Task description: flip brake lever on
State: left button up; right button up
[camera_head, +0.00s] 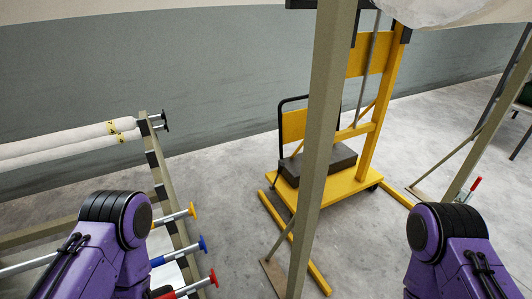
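A small lever with a red grip (475,184) stands tilted beside the slanted post on the right, just above my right arm. It may be the brake lever, but I cannot tell for sure, nor whether it is on or off. On the left, rods with a yellow knob (192,211), a blue knob (202,244) and a red knob (212,277) stick out from a frame. My purple arm links show at the bottom left and bottom right. Neither gripper is in view.
A yellow wheeled lift (352,182) with a dark block (320,165) stands behind a tall beige post (324,130). White rolls (62,141) lie on the left frame (159,178). Bare concrete floor (226,183) lies between the left frame and the lift.

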aim_at(282, 165)
jog(key=u, duration=3.8)
jog(key=k, duration=2.15)
jog(key=z, duration=1.8)
jog(key=i, duration=1)
jog(key=z, duration=0.05)
